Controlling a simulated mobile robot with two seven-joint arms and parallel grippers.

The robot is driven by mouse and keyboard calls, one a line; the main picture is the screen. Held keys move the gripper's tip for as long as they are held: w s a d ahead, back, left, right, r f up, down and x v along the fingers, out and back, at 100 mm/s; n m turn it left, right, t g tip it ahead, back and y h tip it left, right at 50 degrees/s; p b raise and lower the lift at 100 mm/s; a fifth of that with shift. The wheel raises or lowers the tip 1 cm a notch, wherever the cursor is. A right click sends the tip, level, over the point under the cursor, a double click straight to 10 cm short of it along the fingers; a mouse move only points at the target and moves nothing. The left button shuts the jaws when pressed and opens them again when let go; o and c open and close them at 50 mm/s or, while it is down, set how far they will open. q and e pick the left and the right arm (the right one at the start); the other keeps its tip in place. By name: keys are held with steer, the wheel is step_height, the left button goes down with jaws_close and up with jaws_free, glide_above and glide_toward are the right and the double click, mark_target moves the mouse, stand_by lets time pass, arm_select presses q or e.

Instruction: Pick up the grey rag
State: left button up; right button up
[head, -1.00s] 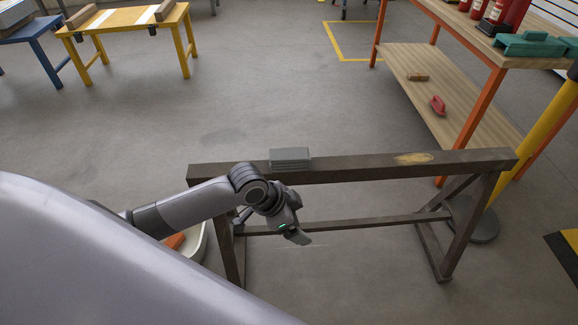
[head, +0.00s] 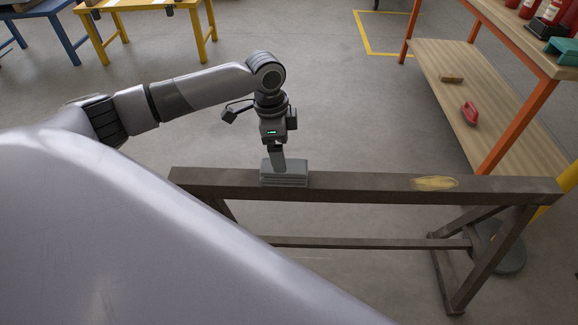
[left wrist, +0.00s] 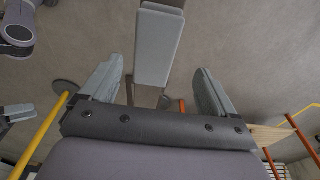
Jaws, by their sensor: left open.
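The grey rag (head: 284,180) is a flat folded stack lying on the top beam of the dark metal frame (head: 365,187), left of its middle. My left gripper (head: 278,163) points down at the rag from above, its fingers at the rag's back edge. In the head view I cannot tell whether they touch it. In the left wrist view the fingers are spread apart, with a pale grey slab that looks like the rag (left wrist: 155,45) between and beyond their tips.
A wooden workbench (head: 480,110) with orange legs stands at the right, with a red-handled tool (head: 469,112) and a small block (head: 451,79) on its lower shelf. A yellow table (head: 112,6) stands at the back left. The floor behind the frame is clear.

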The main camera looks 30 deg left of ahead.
mark_target(296, 174)
arm_select(q)
steer(key=f, duration=0.3)
steer(key=d+f+b, duration=0.1)
steer(key=f, duration=0.1)
steer(key=shift+s+d+f, duration=0.1)
steer(key=shift+s+f, duration=0.05)
steer(key=shift+f, duration=0.25)
steer(key=c, duration=1.1)
